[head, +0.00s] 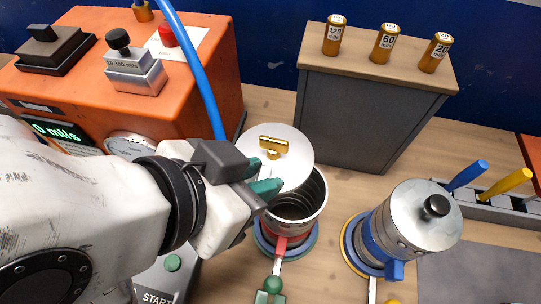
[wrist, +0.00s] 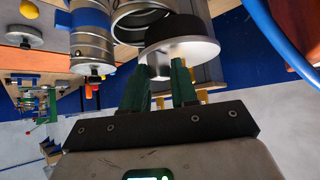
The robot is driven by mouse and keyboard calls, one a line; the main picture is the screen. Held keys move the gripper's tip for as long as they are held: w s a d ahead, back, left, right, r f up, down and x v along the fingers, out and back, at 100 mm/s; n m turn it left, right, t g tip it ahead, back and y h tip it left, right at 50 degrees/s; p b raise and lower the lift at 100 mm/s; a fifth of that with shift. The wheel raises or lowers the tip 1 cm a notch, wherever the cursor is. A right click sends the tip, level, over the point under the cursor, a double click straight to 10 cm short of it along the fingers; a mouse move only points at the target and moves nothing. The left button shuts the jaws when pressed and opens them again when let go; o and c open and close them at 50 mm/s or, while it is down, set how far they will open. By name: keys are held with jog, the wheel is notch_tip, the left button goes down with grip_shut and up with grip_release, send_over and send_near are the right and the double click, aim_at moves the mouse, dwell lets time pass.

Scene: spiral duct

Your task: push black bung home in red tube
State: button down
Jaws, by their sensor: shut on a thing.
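The bung shows in the head view as a round silver plate (head: 292,170) with a brass handle on top. The wrist view shows its black plug (wrist: 183,33) on the plate's underside. My gripper (head: 263,180) has its green fingers shut on the bung; the wrist view shows the fingers (wrist: 166,72) at a grey lug by the plate. The red tube (head: 311,203) stands upright, open and ribbed inside, with a red part low on its side. The bung is over the tube's far-left side, apart from a seated fit, leaving the near-right mouth visible.
A blue-banded canister (head: 409,226) with a black-knobbed lid stands right of the tube. An orange instrument box (head: 205,91) is behind left, with a blue hose (head: 193,62) passing near my gripper. A grey cabinet (head: 352,121) bears three brass cylinders.

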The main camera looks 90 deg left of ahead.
jog(key=shift+w+d+p, duration=0.35)
jog(key=shift+w+d, duration=0.15)
jog(key=shift+w+d, duration=0.25)
jog(key=shift+w+d+p, duration=0.2)
jog(key=shift+p, duration=0.1)
jog(key=shift+w+d, duration=0.25)
jog(key=shift+w+d, duration=0.2)
jog(key=shift+d, duration=0.05)
jog(key=shift+r+n+p, duration=0.1)
jog(key=shift+n+p, duration=0.2)
jog(key=shift+p, duration=0.2)
dwell(0.4)
jog(key=shift+f+b, duration=1.9)
jog(key=shift+f, duration=0.45)
jog(key=c, duration=0.8)
grip_release()
